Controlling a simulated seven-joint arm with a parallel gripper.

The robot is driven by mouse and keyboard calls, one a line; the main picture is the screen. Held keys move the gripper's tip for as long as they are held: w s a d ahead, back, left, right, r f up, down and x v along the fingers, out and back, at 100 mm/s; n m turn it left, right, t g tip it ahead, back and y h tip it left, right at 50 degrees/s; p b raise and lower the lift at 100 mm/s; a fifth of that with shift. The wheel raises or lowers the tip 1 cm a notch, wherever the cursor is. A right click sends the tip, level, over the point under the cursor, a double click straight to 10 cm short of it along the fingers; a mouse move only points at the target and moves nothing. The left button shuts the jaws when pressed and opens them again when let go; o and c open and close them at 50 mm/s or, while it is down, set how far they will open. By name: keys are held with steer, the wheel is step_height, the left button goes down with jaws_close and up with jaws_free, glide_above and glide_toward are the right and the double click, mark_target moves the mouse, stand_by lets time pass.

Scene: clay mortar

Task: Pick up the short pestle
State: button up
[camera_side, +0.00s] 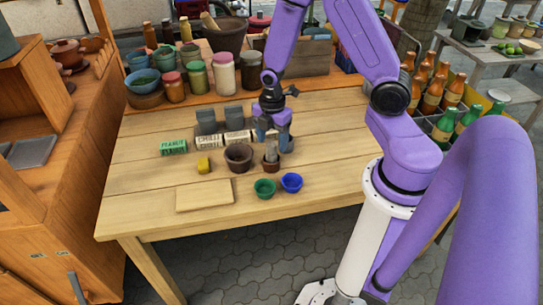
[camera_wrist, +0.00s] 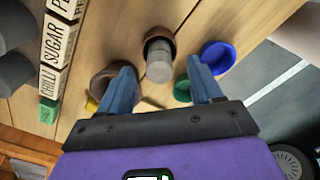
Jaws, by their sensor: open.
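The short pestle (camera_side: 270,152) is a grey cylinder standing upright in a small brown cup (camera_side: 271,166). In the wrist view the pestle (camera_wrist: 159,64) shows its rounded end, with the brown cup (camera_wrist: 157,35) around its far part. My gripper (camera_side: 272,138) points down just over the cup, its blue fingers open. In the wrist view my gripper (camera_wrist: 160,66) has one finger on each side of the pestle, with gaps to both. I cannot tell how far down the fingers reach. The larger brown mortar (camera_side: 238,157) stands left of the cup.
A green bowl (camera_side: 265,188) and a blue bowl (camera_side: 291,182) stand close in front of the cup. Labelled blocks (camera_side: 208,141) stand behind. The table's right side is mostly clear.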

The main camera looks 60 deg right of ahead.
mark_target(271, 156)
steer(key=shift+a+f, duration=0.1)
steer(key=shift+f, duration=2.15)
steer(key=c, duration=1.2)
